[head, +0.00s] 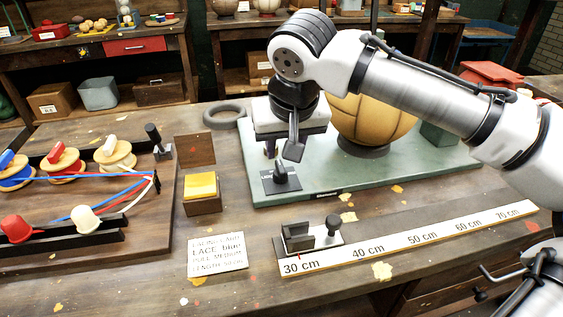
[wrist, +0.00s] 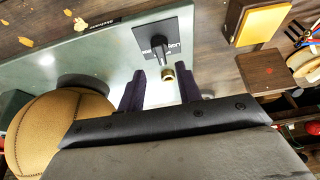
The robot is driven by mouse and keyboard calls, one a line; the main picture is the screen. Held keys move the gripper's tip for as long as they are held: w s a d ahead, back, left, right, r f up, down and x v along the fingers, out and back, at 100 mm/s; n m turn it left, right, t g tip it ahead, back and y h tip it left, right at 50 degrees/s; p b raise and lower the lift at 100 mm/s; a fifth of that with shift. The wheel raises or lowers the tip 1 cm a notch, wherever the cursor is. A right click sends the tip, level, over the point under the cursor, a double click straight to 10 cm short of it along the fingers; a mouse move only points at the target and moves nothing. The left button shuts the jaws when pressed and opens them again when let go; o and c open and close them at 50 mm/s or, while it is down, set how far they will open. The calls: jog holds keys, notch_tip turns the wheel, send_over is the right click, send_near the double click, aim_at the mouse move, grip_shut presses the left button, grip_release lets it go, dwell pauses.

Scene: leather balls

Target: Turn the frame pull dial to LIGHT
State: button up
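The dial (head: 281,180) is a black plate with a dark upright knob, at the left front of the green base. In the wrist view the dial (wrist: 150,40) shows a dark bar-like knob and pale lettering, partly covered and too small to read. My gripper (head: 283,150) is just above and behind the dial, pointing down. In the wrist view my gripper (wrist: 158,80) has its two dark fingers apart, with nothing held between them. A small brass-coloured round end (wrist: 168,73) shows between the fingertips. I cannot tell the dial's setting.
A tan leather ball (head: 372,120) stands on the green base (head: 410,165) to the right. A yellow block (head: 201,186) and a lacing card (head: 217,254) reading "PULL MEDIUM" are left. A ruler (head: 410,240) with a black slider lies in front. Lace spools (head: 65,163) stand far left.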

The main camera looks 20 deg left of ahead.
aim_at(281, 167)
jog(key=x, duration=0.6)
jog(key=shift+w+a+f, duration=0.1)
jog(key=shift+c, duration=0.2)
grip_shut()
